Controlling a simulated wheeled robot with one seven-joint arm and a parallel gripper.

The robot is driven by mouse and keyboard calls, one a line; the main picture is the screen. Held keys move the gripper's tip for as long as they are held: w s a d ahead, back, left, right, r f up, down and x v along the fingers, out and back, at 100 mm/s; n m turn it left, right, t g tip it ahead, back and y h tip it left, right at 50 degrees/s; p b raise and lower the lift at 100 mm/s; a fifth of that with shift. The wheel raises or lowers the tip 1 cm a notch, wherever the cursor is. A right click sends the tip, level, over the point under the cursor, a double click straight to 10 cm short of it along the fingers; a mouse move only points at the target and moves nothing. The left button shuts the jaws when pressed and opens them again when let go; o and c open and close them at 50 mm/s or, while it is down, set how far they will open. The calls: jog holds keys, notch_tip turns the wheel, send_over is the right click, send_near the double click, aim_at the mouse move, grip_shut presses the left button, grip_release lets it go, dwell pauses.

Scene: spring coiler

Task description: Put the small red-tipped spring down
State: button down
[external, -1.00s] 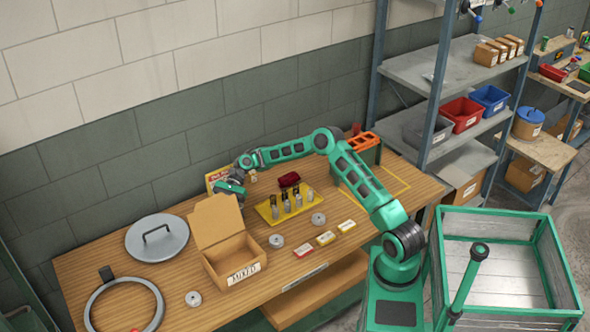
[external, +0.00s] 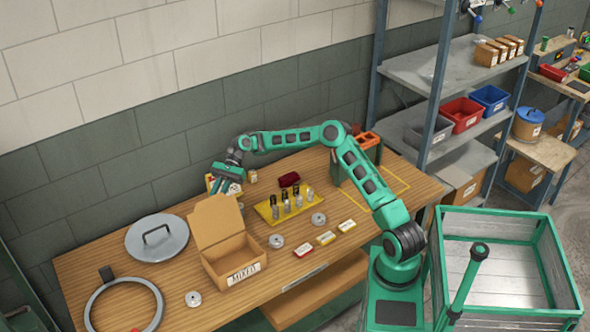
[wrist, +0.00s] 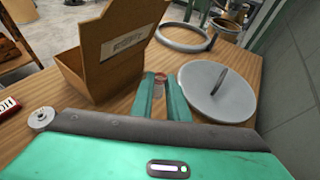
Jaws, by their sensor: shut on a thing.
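My gripper (external: 219,186) is above the table, behind the raised lid of the cardboard box labelled MIXED (external: 232,262). In the wrist view my gripper (wrist: 160,98) shows its two green fingers close around a small thing with a reddish tip, the small red-tipped spring (wrist: 160,77). Its lower part is partly hidden between the fingers. The spring cannot be made out in the external view. In the wrist view the fingers lie between the open box (wrist: 85,80) and the round grey lid (wrist: 215,95).
The grey lid (external: 157,238) lies left of the box. A yellow tray (external: 271,211) with several upright springs stands to its right. Small discs and labelled cards lie along the front. A grey ring (external: 92,298) is at the table's left. Bare wood shows between the lid and box.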

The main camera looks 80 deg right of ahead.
jog(key=shift+s+a+f+m+t+h, duration=0.55)
jog(key=shift+s+a+m+t, duration=0.55)
jog(key=shift+a+m+t, duration=0.5)
jog(key=s+d+r+m+t+h, duration=0.3)
jog(key=s+d+m+t+h, duration=0.4)
jog(key=s+d+m+h, duration=0.75)
jog(key=d+f+y, duration=0.1)
jog(key=d+f, duration=0.1)
jog(key=d, duration=0.2)
jog(key=d+f+n, duration=0.1)
jog(key=d+f, duration=0.1)
jog(key=d, duration=0.2)
jog(key=s+d+f+n+y, duration=0.1)
jog(key=d+f, duration=0.2)
jog(key=d, duration=0.2)
jog(key=shift+f+y, duration=0.1)
jog(key=shift+y, duration=0.2)
jog(key=shift+f, duration=1.95)
jog(key=shift+f, duration=0.1)
jog(key=c, duration=2)
grip_release()
